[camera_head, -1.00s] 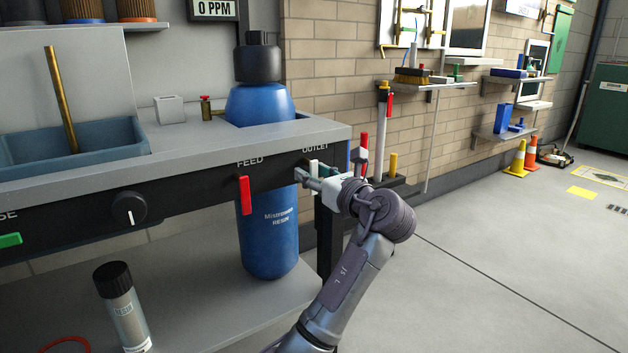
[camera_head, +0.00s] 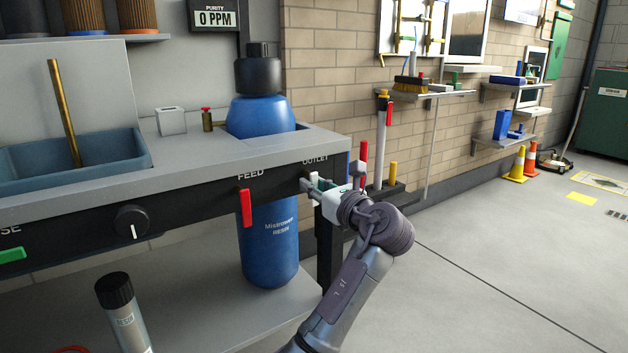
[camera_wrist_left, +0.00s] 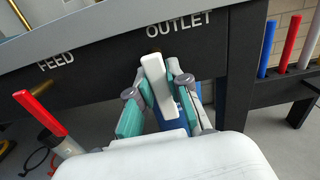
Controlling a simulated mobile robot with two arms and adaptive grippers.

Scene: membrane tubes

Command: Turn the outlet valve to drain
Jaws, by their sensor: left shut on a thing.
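The outlet valve has a white lever under the OUTLET label on the black front panel. The lever (camera_wrist_left: 157,85) shows clearly in the left wrist view, near upright with a slight tilt, between the two teal-padded fingers. My left gripper (camera_head: 314,186) is at this valve in the head view and is shut on the lever. There the fingers partly hide the lever. In the left wrist view my gripper (camera_wrist_left: 158,105) reaches up to the panel from below. My right gripper is not in view.
A red FEED lever (camera_head: 246,208) hangs left of the outlet. A black knob (camera_head: 131,222) is further left. A blue resin tank (camera_head: 268,250) stands behind the panel. The purity display (camera_head: 214,18) reads 0 PPM. Open floor lies to the right.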

